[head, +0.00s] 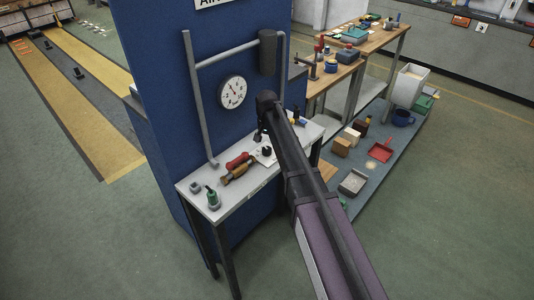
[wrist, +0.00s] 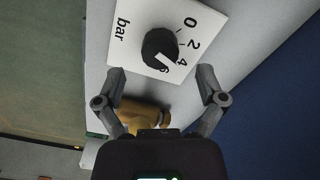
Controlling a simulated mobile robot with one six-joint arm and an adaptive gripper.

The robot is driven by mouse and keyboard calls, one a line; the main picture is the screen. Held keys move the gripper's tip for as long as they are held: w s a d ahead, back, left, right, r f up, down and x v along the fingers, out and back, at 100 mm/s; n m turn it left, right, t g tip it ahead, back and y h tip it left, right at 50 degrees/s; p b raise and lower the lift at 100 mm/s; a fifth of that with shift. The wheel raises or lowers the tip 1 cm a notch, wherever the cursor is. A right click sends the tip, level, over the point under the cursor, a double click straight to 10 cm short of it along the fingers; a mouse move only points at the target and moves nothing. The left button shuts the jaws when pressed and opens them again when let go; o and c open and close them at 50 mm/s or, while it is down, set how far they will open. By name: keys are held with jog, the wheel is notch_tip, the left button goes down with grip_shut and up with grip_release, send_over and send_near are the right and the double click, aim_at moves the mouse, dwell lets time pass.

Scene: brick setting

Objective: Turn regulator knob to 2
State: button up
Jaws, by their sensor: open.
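The regulator knob (wrist: 158,44) is black and round with a white pointer mark, on a white plate (wrist: 122,50) printed 0, 2, 4, 6 and "bar". The white mark lies on the side near the 4 and 6; its exact reading is hard to tell. In the head view the knob (head: 267,152) sits on the narrow bench. My gripper (wrist: 160,80) is open, its two fingers apart on either side, short of the knob and not touching it. In the head view my gripper (head: 262,134) is above the bench near the knob, partly hidden by my arm.
A round pressure gauge (head: 232,92) hangs on the blue panel (head: 160,60) with grey pipes (head: 194,100). A red tool (head: 238,160), a brass piece (head: 239,174) and a green-topped item (head: 213,198) lie left on the bench (head: 225,207). The brass piece (wrist: 145,113) shows between my fingers.

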aim_at(267, 149)
jog(key=shift+f+b, duration=1.45)
jog(key=shift+f, duration=0.3)
jog(key=c, duration=1.1)
